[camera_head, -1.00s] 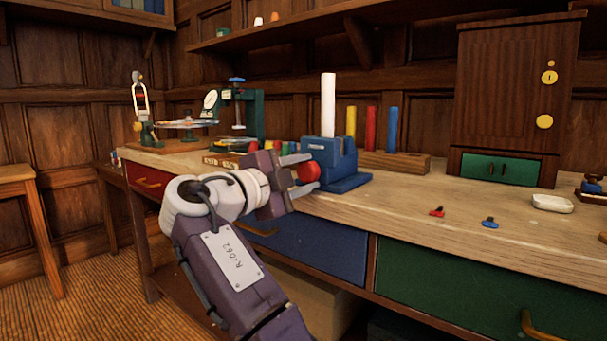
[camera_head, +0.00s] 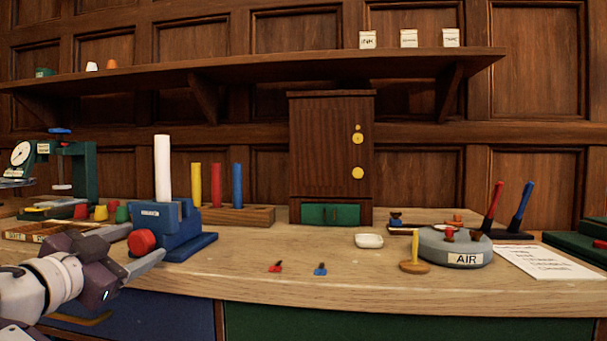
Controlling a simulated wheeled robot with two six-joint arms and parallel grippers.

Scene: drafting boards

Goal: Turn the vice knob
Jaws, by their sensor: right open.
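The blue vice (camera_head: 179,230) stands on the bench at left, with a white rod (camera_head: 163,168) upright in it. Its round red knob (camera_head: 141,242) faces toward the lower left. My right gripper (camera_head: 136,247) comes in from the lower left. It is open, with one finger above and left of the knob and the other below and right of it. The knob sits between the fingertips; I cannot tell whether they touch it. My left gripper is out of view.
A wooden block (camera_head: 243,216) with yellow, red and blue rods stands behind the vice. A small red piece (camera_head: 276,267) and a blue piece (camera_head: 320,269) lie to the right. A grey AIR base (camera_head: 452,245) and white dish (camera_head: 369,241) stand farther right. The middle front is mostly clear.

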